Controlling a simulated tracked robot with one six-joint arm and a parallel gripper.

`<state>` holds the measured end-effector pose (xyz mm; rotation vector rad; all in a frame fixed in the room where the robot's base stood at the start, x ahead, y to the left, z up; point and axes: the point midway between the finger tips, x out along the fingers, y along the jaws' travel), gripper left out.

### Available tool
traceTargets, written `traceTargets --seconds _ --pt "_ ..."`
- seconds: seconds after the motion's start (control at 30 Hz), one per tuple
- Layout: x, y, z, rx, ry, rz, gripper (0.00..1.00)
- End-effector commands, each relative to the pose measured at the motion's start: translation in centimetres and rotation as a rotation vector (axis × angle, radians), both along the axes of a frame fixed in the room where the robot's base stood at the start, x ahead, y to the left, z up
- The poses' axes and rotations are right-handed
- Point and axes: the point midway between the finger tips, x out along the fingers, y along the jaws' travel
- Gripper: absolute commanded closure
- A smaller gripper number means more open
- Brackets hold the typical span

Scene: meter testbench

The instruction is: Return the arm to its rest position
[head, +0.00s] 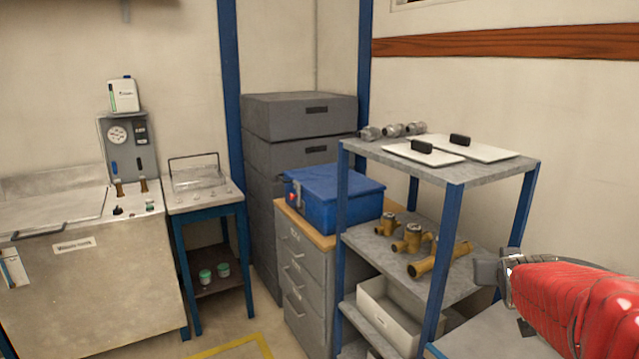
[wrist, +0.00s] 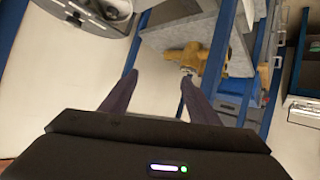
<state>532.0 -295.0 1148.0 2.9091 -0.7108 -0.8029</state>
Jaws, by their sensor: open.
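My gripper (wrist: 158,92) shows in the wrist view with its two dark fingers apart and nothing between them. Beyond the fingertips in that view are the shelf rack and a yellow-brass meter body (wrist: 205,62). In the head view, part of my red arm (head: 575,305) enters at the lower right, in front of the rack's right side. My gripper's fingers do not show in the head view.
A blue-framed rack (head: 447,205) holds grey fittings (head: 392,130) and white plates (head: 490,148) on top, with brass meter bodies (head: 412,237) below. A blue box (head: 333,198) sits on a drawer cabinet (head: 305,280). A test bench (head: 90,285) stands left.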

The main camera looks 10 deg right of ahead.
Motion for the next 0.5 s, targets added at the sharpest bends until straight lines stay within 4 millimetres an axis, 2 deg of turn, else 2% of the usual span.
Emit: traceTargets --seconds 0.03,0.1,0.27,0.5 --pt "-0.6 1.8 0.3 0.011 0.015 0.006 0.45" --pt "-1.7 4.1 0.2 0.027 0.047 0.017 0.45" --pt "-4.5 9.4 -0.4 0.074 0.125 0.054 0.45" --pt "-9.7 16.9 -1.8 0.145 0.249 0.134 0.45"
